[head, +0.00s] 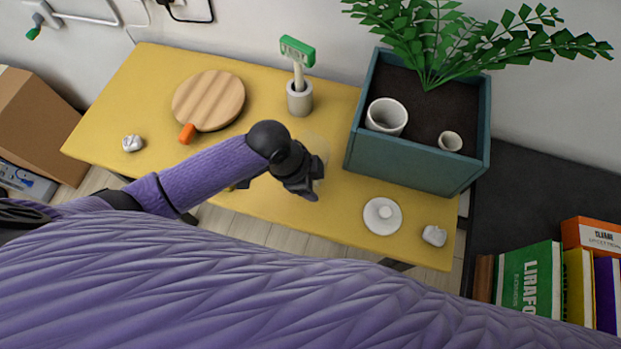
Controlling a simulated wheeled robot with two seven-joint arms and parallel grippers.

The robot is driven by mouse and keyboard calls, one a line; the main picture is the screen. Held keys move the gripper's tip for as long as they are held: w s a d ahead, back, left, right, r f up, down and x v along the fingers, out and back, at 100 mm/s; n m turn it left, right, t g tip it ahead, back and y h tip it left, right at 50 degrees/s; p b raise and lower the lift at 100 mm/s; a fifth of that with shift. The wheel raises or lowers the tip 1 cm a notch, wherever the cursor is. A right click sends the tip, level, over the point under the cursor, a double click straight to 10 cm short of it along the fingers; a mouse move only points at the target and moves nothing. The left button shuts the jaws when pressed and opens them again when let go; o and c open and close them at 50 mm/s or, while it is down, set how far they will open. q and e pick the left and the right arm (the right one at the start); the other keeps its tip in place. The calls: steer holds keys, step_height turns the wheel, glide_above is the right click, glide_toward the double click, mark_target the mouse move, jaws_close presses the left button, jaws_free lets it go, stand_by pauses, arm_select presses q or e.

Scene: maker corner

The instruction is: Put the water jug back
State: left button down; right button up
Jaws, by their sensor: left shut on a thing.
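My left gripper (303,188) reaches over the middle of the yellow table (250,213). It is shut on a faint, clear, rounded vessel (315,143) that looks like the water jug. The gripper and wrist cover much of it, so I cannot tell whether its base touches the table. A white round lid-like disc with a knob (382,216) lies on the table to the right of the gripper. My right gripper is not in view.
A teal planter (415,165) with a fern, a white pot (386,116) and a small cup (450,141) stands right. Books (528,280) stand lower right.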

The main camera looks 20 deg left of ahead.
arm_select(q)
jaws_free()
steer(key=p+v, duration=0.4)
steer(key=v, duration=0.8)
steer(key=shift+r, duration=0.1)
